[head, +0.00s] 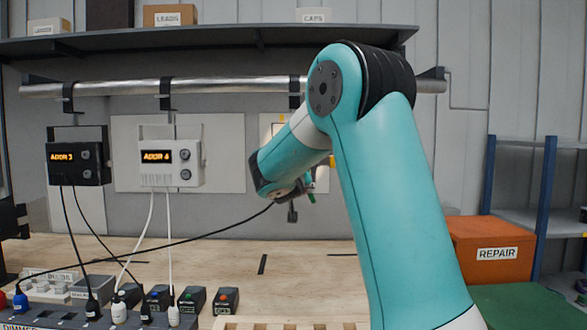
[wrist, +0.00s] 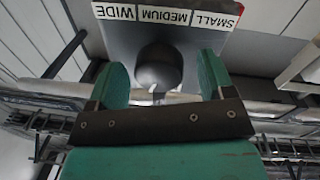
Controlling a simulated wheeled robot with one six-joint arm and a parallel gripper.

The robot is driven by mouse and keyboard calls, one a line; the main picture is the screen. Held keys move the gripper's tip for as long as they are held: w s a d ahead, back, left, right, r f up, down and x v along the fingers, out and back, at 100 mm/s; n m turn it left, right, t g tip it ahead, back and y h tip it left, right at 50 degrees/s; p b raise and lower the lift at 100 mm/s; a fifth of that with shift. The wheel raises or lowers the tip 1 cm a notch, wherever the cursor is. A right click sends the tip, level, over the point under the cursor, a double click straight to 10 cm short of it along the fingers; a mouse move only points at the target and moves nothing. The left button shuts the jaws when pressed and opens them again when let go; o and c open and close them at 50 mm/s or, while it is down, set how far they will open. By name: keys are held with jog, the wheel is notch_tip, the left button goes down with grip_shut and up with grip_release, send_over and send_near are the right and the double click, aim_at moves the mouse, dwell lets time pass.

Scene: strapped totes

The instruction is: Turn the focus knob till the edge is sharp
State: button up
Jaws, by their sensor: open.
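In the wrist view, a dark rounded knob (wrist: 158,70) sticks out from a grey housing (wrist: 205,40). A white label strip (wrist: 165,17) above it reads WIDE, MEDIUM and SMALL, upside down. My gripper (wrist: 163,62) is open, with one green finger on each side of the knob; gaps show on both sides. Whether the knob lies fully between the fingertips in depth I cannot tell. In the head view my arm hides the knob and most of the housing. A pale lit patch, partly behind my arm, shows on the wall panel (head: 225,155); its edge sharpness cannot be judged.
Two units reading ADDR 3 (head: 78,163) and ADDR 4 (head: 170,163) hang from a metal pipe (head: 215,86) under a shelf (head: 210,42). An orange REPAIR bin (head: 492,252) stands at right.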

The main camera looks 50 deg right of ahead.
jog(key=c, duration=0.9)
jog(key=m+b, duration=0.4)
jog(key=b, duration=0.3)
jog(key=shift+y, duration=0.3)
jog(key=o, duration=0.9)
